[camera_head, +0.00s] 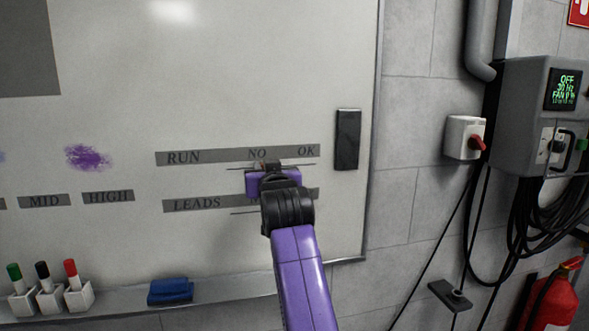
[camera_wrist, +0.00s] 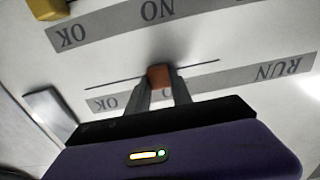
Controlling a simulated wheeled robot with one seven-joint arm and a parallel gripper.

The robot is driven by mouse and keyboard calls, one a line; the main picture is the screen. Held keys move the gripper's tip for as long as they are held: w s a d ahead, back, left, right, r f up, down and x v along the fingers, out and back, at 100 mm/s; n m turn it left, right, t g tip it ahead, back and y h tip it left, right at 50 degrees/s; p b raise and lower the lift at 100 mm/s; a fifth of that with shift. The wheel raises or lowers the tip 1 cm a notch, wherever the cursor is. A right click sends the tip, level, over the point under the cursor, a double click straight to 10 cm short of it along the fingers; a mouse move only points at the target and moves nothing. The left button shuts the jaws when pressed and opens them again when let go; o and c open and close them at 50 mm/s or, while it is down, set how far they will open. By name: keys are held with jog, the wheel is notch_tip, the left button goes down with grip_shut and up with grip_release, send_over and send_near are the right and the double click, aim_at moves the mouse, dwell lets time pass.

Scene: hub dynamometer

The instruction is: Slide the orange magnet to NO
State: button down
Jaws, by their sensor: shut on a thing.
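The orange magnet (camera_wrist: 158,77) sits on a thin dark line on the whiteboard, between the fingers of my gripper (camera_wrist: 160,88). My gripper is shut on it. In the head view my gripper (camera_head: 262,168) is at the board just below the NO label (camera_head: 257,153) of the RUN row and hides most of the magnet. The RUN strip (camera_head: 183,157) reads RUN, NO, OK. In the upside-down wrist view, my fingers partly cover that NO label, and the magnet is in line with it, with its OK label (camera_wrist: 107,103) to the left.
The LEADS strip (camera_head: 195,204) is below, its NO and OK hidden by my gripper in the head view. A yellow block (camera_wrist: 47,8) is near its OK end. A black block (camera_head: 347,139) is at the board's right side. A blue eraser (camera_head: 170,291) lies on the ledge.

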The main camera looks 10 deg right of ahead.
jog(key=shift+a, duration=1.15)
jog(key=c, duration=1.1)
grip_release()
jog(key=shift+a, duration=0.1)
jog(key=s+b, duration=0.2)
jog(key=s, duration=0.6)
jog(key=shift+w, duration=0.1)
